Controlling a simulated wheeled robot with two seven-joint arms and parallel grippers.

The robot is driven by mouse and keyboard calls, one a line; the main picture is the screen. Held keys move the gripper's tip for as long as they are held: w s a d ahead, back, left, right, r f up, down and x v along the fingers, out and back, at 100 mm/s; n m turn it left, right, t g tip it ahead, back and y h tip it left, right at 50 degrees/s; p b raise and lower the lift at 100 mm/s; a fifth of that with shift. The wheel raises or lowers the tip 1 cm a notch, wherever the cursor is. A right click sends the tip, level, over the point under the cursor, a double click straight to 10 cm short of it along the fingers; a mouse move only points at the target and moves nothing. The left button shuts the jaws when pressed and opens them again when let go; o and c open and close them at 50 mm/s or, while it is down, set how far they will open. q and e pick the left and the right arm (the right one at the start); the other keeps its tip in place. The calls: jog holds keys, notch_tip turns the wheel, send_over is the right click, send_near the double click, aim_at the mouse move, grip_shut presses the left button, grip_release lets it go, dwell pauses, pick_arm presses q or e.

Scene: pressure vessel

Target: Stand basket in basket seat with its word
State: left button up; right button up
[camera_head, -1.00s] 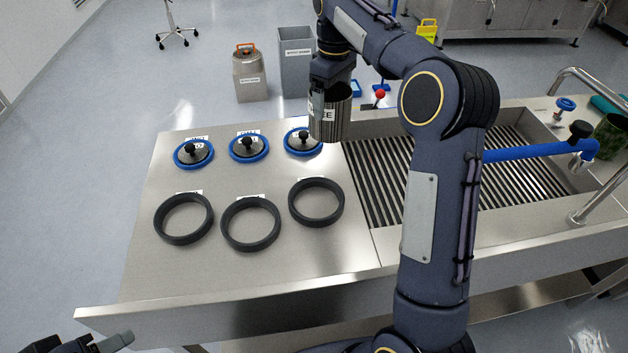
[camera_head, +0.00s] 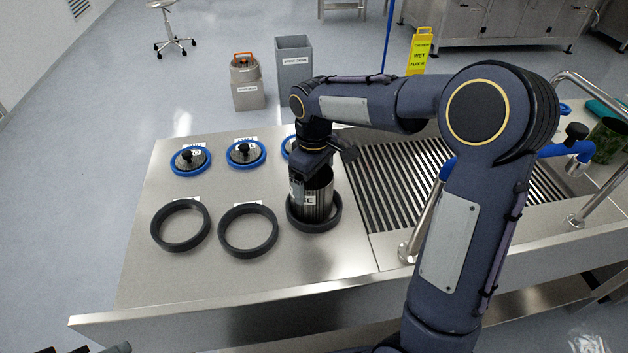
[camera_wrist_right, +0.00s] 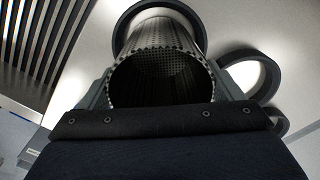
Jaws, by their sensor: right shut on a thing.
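The basket (camera_head: 318,200) is a dark metal cylinder with a perforated bottom and a white word label, of which only the last letters show. My right gripper (camera_head: 312,186) is shut on its upper wall. The basket is upright at the right-hand black ring seat (camera_head: 325,223), its lower end within the ring outline; whether it touches the bottom I cannot tell. The right wrist view looks into the open basket (camera_wrist_right: 160,80), with the ring (camera_wrist_right: 122,28) around its far end. Two empty ring seats (camera_head: 180,225) (camera_head: 248,231) lie to the left. The left gripper is not clearly visible.
Blue-rimmed lids with black knobs (camera_head: 190,160) (camera_head: 246,153) lie behind the rings; a third is partly hidden by my arm. A slatted drain (camera_head: 400,190) is to the right, with a blue-handled pipe. The steel front of the table is clear.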

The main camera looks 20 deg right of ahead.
jog(key=shift+f, duration=0.35)
jog(key=shift+f, duration=0.2)
jog(key=o, duration=1.5)
notch_tip(320, 180, up, 12)
jog(key=shift+r, duration=0.2)
